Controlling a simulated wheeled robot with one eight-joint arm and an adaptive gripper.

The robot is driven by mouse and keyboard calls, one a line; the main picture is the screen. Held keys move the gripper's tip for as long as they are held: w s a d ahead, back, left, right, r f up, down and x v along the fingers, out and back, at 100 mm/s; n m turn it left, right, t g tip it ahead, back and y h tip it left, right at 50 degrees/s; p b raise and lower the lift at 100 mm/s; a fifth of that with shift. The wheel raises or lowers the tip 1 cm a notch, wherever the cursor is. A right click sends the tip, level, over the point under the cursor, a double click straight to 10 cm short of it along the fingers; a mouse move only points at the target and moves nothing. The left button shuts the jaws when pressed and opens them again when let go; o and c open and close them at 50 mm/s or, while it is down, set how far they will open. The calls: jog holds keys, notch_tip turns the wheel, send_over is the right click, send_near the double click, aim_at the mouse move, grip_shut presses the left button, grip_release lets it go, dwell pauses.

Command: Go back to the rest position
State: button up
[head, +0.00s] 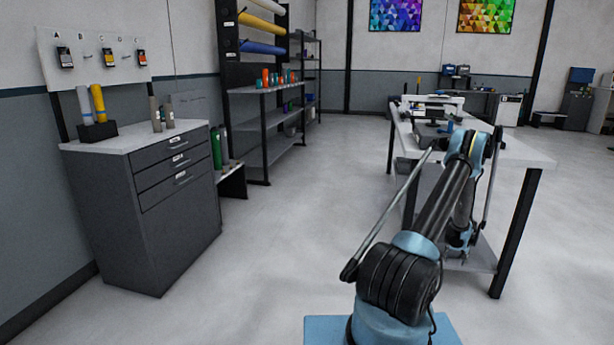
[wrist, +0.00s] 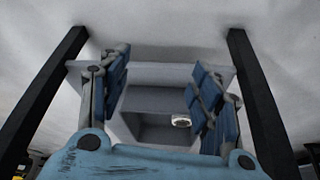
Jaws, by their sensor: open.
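My gripper (wrist: 160,92) is open in the wrist view, with its two blue-padded fingers spread apart. Nothing is held between them. Beyond the fingers is a grey open box-like form with a small white ring-shaped thing (wrist: 181,121) in it; I cannot tell what either is. In the head view my arm is folded up and over, and my gripper (head: 460,236) hangs low in front of the white table (head: 515,155), partly hidden by my arm links.
A dark drawer cabinet (head: 160,215) stands at the left, with rolls in a black holder (head: 97,132) on top. A shelf rack (head: 270,120) with coloured rolls stands behind it. A printer-like machine (head: 432,104) is on the table. The floor (head: 270,250) between cabinet and table is clear.

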jog(key=w+a+r, duration=0.2)
jog(key=a+r, duration=0.5)
jog(key=r, duration=0.6)
jog(key=s+a+r+n, duration=0.1)
jog(key=s+a+r, duration=0.2)
jog(key=a+r, duration=0.55)
jog(key=s+a+r+n+y, duration=0.1)
jog(key=s+a+r, duration=0.3)
jog(key=a+r, duration=0.45)
jog(key=s+a+r+n, duration=0.1)
jog(key=s+a+r, duration=0.2)
jog(key=a+r, duration=0.55)
jog(key=s+a+r+n+g, duration=0.1)
jog(key=s+a+r, duration=0.2)
jog(key=s+a, duration=0.5)
jog(key=s+a+r, duration=0.4)
jog(key=s+a, duration=0.2)
jog(key=s, duration=0.4)
jog(key=s+a+f+n, duration=0.1)
jog(key=s+a+f, duration=0.2)
jog(key=s, duration=0.6)
jog(key=s+a+f+y, duration=0.1)
jog(key=s+a+f, duration=0.3)
jog(key=s, duration=0.6)
jog(key=shift+s+n+g, duration=0.3)
jog(key=shift+n, duration=0.1)
jog(key=shift+f, duration=0.1)
